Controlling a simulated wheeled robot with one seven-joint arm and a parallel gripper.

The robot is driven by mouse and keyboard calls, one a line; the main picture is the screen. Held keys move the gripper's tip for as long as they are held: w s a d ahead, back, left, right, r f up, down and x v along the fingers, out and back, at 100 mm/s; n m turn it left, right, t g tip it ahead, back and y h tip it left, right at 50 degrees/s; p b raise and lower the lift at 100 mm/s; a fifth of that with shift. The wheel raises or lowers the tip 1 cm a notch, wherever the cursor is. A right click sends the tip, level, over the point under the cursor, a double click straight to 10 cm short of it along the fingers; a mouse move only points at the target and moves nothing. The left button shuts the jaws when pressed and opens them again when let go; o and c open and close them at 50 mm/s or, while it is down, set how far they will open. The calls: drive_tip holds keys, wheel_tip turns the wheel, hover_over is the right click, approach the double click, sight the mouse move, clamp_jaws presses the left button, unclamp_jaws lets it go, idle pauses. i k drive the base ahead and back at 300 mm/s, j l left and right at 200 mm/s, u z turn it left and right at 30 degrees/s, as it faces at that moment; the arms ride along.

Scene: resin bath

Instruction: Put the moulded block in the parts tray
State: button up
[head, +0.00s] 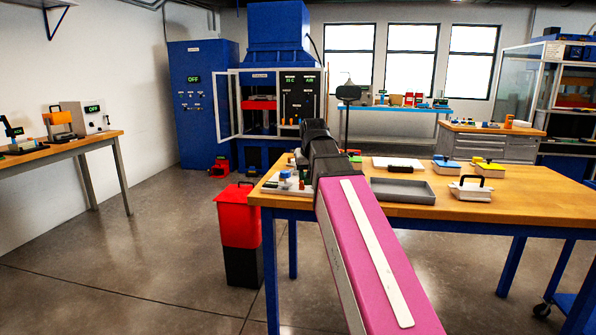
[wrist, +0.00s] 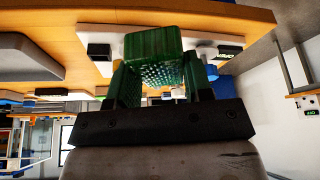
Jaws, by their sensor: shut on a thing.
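In the wrist view, my gripper (wrist: 154,82) is shut on a green block (wrist: 153,43), which I take as the moulded block. The block sits between the two fingers, with a mesh-like pattern on its near face. It is above the wooden bench; whether it touches anything beneath is unclear. In the head view my arm hides the fingers and most of the block. The grey parts tray (head: 402,197) lies on the bench just right of my arm. It appears empty, and it also shows at the left of the wrist view (wrist: 28,62).
A white base with small parts (head: 287,191) is left of my arm on the bench (head: 510,205). A white plate (head: 398,163) lies behind the tray. White, yellow and blue handled pieces (head: 471,188) stand to its right. A red and black bin (head: 238,225) stands left of the bench.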

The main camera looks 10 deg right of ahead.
sight(400, 192)
drive_tip(key=k+z, duration=0.1)
drive_tip(key=z, duration=0.75)
drive_tip(key=i+j+z, duration=0.35)
drive_tip(key=j, duration=0.25)
